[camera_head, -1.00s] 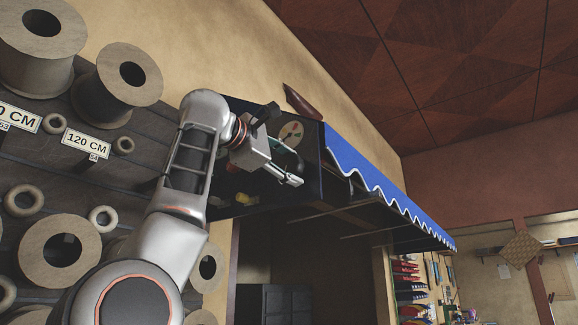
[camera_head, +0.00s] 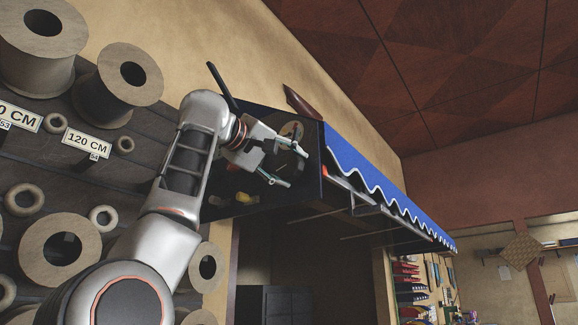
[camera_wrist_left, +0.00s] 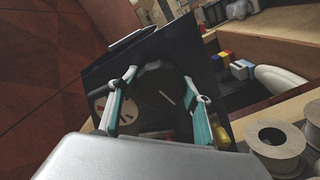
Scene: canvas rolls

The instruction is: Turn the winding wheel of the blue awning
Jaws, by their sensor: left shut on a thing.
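The blue awning (camera_head: 372,182) with a white scalloped edge runs from the dark side panel (camera_head: 312,150) back along the wall. The dark winding wheel (camera_head: 287,163) is on this panel, mostly hidden by my gripper and hard to tell from the panel. My left gripper (camera_head: 296,167) is at the wheel, its two fingers spread around a dark part of it. In the left wrist view the fingers (camera_wrist_left: 160,90) straddle the dark round wheel (camera_wrist_left: 156,82); the exact contact is unclear. My right gripper is in neither view.
A pale round dial (camera_head: 291,130) sits on the panel beside the wheel. A yellow knob (camera_head: 244,197) is below my gripper. Large rolls (camera_head: 118,82) and smaller rings hang on the dark rack at left. Open room lies right of the awning.

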